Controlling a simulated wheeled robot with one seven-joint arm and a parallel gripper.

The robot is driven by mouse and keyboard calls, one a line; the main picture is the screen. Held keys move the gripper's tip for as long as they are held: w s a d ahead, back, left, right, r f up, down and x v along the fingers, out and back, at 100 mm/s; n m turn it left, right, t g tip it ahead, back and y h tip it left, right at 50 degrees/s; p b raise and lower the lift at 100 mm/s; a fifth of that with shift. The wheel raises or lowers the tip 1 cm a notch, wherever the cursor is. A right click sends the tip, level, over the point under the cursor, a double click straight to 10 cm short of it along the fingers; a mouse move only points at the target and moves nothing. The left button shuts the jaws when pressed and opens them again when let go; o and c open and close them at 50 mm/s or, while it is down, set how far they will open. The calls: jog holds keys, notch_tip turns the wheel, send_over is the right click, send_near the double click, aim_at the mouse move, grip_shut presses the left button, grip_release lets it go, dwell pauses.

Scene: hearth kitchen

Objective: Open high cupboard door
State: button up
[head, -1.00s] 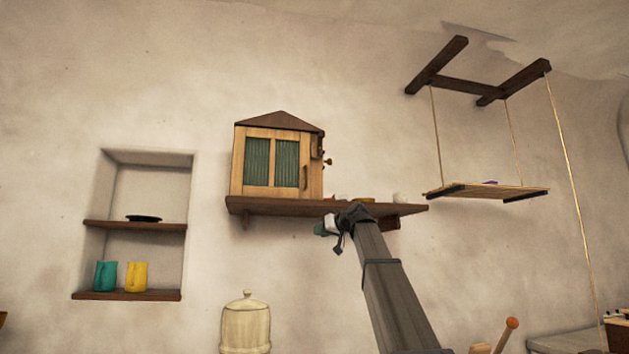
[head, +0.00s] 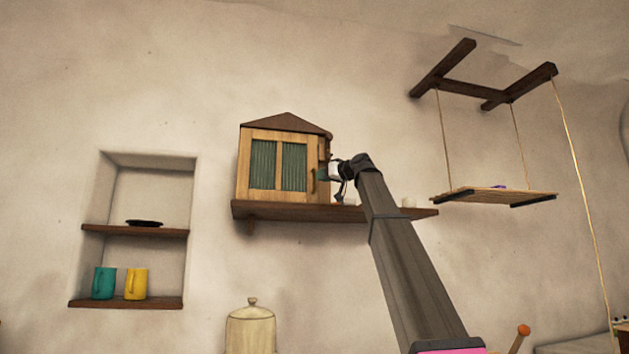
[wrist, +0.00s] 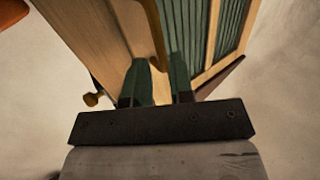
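The high cupboard (head: 283,128) is a small wooden cabinet with a peaked brown roof on a wall shelf. Its door (head: 263,165) has two green ribbed panels and looks closed. The door handle (wrist: 155,30) is a dark golden vertical bar; in the head view it is at the door's right edge (head: 314,181). My gripper (wrist: 158,72) has green fingers that stand apart at the lower end of the handle. The handle appears between the fingertips, with no clear grip on it. In the head view my gripper (head: 323,173) is just right of the door.
The brown shelf (head: 285,210) runs under the cupboard, with small items to the right. A hanging rope shelf (head: 480,196) is farther right. A wall niche (head: 135,232) with teal and yellow cups is at left. A side knob (wrist: 91,99) sticks out of the cabinet.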

aim_at(314, 187)
jog(key=shift+x, duration=2.5)
grip_shut()
